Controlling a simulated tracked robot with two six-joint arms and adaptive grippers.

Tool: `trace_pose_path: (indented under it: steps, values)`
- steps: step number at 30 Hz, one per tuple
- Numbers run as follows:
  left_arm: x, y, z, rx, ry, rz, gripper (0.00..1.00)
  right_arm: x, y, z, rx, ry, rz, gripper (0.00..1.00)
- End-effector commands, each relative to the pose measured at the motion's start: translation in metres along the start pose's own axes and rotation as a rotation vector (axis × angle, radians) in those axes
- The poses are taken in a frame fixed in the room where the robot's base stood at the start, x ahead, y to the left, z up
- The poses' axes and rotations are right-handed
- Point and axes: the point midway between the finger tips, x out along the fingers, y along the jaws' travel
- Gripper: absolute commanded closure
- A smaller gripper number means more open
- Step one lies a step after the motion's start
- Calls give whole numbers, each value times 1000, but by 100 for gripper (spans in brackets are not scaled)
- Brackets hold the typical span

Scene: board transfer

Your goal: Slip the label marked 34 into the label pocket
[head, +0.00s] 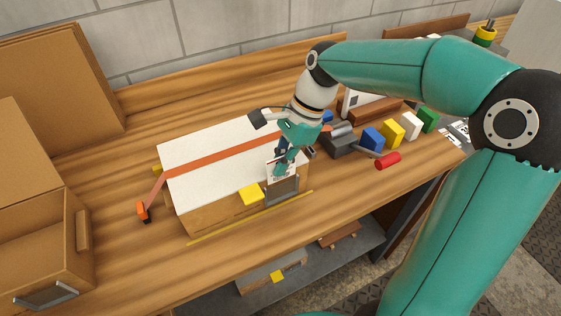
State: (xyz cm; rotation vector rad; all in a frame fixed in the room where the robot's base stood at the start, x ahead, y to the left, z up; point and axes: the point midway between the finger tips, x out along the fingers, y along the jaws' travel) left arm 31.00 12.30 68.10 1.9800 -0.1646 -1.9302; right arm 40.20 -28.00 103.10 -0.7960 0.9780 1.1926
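A white label (271,175) with dark marks is at the fingertips of my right gripper (284,165); its number is too small to read. The gripper comes down over the front edge of a white-topped wooden box and appears shut on the label. The grey label pocket (283,193) is on the front face of the box, directly below the label. The label's lower edge is close to the pocket's top; I cannot tell whether it is inside. The fingers hide part of the label. My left gripper is not in view.
An orange strap (212,159) crosses the white box top (190,150). A yellow piece (251,194) sits beside the pocket. A vise-like grey tool (341,146), a red-handled tool (387,160) and coloured blocks (393,131) are at right. An open cardboard box (40,240) stands at left.

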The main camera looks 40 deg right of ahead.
Motion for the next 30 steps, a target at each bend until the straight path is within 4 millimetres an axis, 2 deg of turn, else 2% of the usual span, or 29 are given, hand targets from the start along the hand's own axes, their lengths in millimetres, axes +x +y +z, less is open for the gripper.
trace_pose_path:
  steps: [20,26,30]
  values:
    - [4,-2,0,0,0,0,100,6,0,-2,0,0,0,100]
    - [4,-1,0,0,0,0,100,6,0,-2,0,0,0,67]
    - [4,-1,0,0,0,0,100,6,0,-2,0,0,0,65]
